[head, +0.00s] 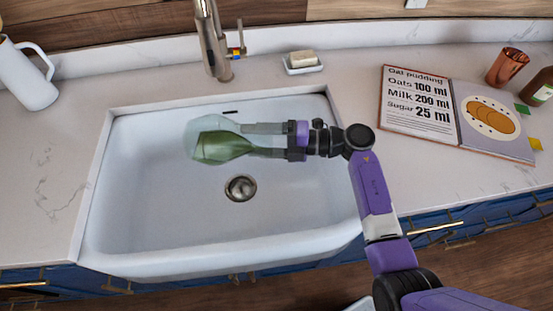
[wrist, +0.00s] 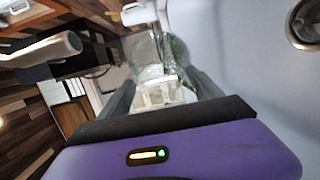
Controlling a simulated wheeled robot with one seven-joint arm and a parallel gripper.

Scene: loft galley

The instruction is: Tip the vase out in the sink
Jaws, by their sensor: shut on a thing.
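The vase (head: 205,128) is clear glass with green liquid or contents (head: 220,147) inside. It lies tilted on its side above the white sink (head: 145,200), with its wide part to the left in the head view. My gripper (head: 258,139) reaches in from the right and is shut on the vase. In the wrist view the vase (wrist: 160,50) shows between the two fingers, with green on its right side. The drain (head: 240,188) lies in the basin below and to the right of the vase's wide part.
The faucet (head: 212,45) stands behind the sink, close to the vase. A soap dish (head: 302,66) is at the back. An open recipe book (head: 420,110) and a copper cup (head: 507,66) are at right. A white pitcher (head: 27,77) is at left.

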